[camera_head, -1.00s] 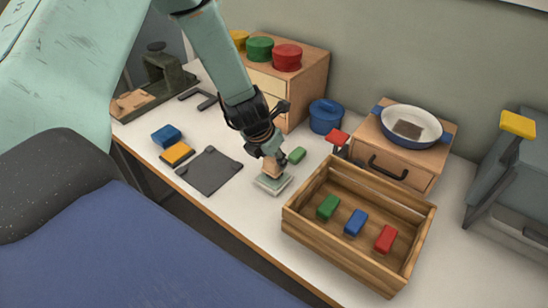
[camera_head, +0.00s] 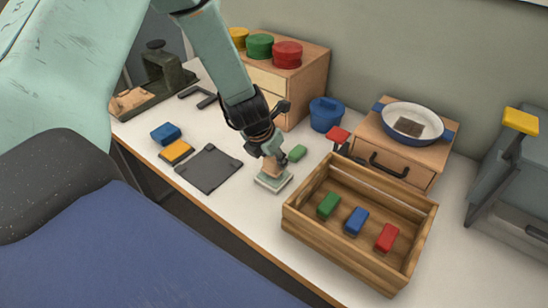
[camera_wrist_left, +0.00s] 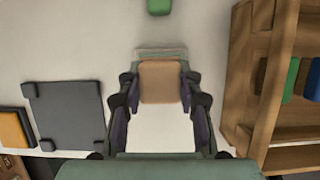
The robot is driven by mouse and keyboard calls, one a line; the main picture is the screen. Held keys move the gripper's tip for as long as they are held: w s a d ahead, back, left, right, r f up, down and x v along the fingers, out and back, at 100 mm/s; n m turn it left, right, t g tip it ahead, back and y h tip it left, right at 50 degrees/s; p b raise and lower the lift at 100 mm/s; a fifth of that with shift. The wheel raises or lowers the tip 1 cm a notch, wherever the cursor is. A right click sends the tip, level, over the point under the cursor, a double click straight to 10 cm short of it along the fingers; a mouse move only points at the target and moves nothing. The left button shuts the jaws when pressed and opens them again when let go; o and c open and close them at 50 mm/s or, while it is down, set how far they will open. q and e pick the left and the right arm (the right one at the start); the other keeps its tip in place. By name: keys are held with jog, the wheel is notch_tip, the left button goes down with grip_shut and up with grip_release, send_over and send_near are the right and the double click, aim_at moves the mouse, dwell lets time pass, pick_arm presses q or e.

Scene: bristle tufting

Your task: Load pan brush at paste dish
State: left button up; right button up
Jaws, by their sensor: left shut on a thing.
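My left gripper (camera_head: 270,160) is shut on a tan wooden block, which appears to be the pan brush (camera_head: 273,172). The block also shows between the fingers in the left wrist view (camera_wrist_left: 160,82). The brush stands roughly upright over a small pale square dish, which appears to be the paste dish (camera_head: 273,185). The dish's far edge shows beyond the block in the wrist view (camera_wrist_left: 162,54). The bristles are hidden, and I cannot tell whether they touch the paste. A white pan with a blue rim (camera_head: 411,121) holds a dark brown patch. My right gripper is not in view.
A wooden crate (camera_head: 348,244) with green, blue and red blocks stands close on the right. A green block (camera_head: 297,153) lies just behind the dish. A dark grey mat (camera_head: 209,168) lies to the left. A blue pot (camera_head: 326,115) and a drawer cabinet (camera_head: 405,160) stand behind.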

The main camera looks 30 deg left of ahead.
aim_at(274, 158)
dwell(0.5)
pick_arm(q)
jog(key=shift+r+p, duration=3.3)
jog(key=shift+r, duration=0.35)
jog(key=shift+f, duration=0.1)
